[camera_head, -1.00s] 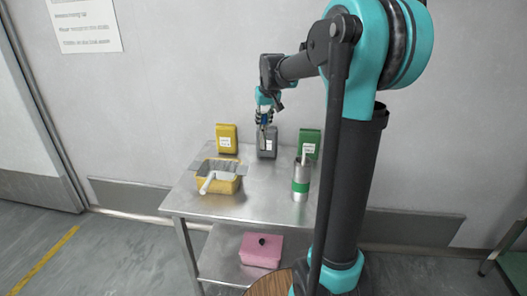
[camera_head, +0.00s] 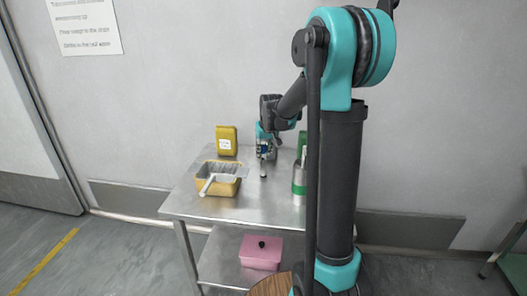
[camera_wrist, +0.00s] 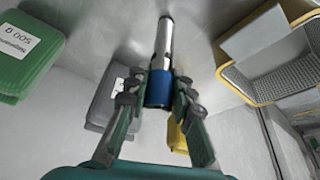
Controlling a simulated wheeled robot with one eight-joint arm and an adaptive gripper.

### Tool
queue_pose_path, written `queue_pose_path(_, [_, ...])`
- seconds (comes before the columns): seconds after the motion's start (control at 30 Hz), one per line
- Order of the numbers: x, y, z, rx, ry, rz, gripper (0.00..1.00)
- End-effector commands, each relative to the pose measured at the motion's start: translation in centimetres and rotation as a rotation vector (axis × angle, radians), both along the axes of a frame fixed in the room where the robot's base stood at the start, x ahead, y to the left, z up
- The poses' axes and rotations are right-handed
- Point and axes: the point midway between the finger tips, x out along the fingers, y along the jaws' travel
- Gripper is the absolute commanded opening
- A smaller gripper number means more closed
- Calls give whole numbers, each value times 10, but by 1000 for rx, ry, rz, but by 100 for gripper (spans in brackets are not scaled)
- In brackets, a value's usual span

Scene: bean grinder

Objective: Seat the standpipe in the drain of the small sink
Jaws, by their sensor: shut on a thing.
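My gripper (camera_wrist: 158,86) is shut on a slim metal tube with a blue collar (camera_wrist: 163,45), which looks like the standpipe. The fingers press on the collar from both sides, and the bare metal end points away from the palm. In the head view my gripper (camera_head: 265,148) is over the table's rear part, with the tube (camera_head: 263,169) hanging roughly upright below it. A yellow tub with a grey inside (camera_head: 231,188) stands to its left; the wrist view shows the tub (camera_wrist: 240,80) at upper right. I cannot tell if this is the small sink, and no drain is clear.
A metal table (camera_head: 262,207) carries a yellow bag (camera_head: 227,140) at the back and a green-banded steel cylinder (camera_head: 299,186) at right, partly behind my arm. A grey bag (camera_wrist: 103,98) and a green bag (camera_wrist: 24,50) show in the wrist view. A pink box (camera_head: 260,252) sits below.

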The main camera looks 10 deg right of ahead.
Motion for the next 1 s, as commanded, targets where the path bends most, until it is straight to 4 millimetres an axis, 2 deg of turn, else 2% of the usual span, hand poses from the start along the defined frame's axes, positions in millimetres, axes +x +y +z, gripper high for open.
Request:
queue_pose_path(0.17, [0,0,-2,0,0,0,0])
queue_pose_path(0.2, [0,0,-2,0,0,0,24])
queue_pose_path(0.37, [0,0,-2,0,0,0,43])
queue_pose_path(0.77, [-2,0,4,0,0,0,43])
queue_pose_path(0.87, [-6,-1,15,0,0,0,43])
queue_pose_path(1.0, [-16,-2,39,0,0,0,43])
